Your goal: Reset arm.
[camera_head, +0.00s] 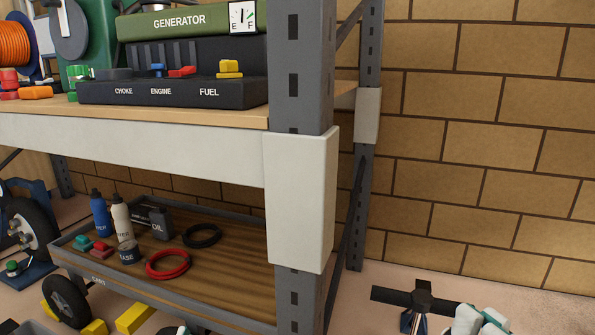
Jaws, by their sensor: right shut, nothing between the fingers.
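My right gripper (413,301) is at the lower right, low over the pink floor, beside the dark post of the shelf. It shows as dark parts next to a white and teal section of my arm, cut off by the bottom edge. It is shut and I see nothing held in it. It stands apart from the shelf. My left gripper is not in view; only a small teal and white piece shows at the bottom edge, left of the middle.
A workbench shelf (135,140) has a generator panel (175,92) on top. Its lower tray (225,262) holds bottles, an oil can and red (168,265) and black cable rings. A pale guard (300,205) wraps the near post. A brick wall (480,150) closes the right side.

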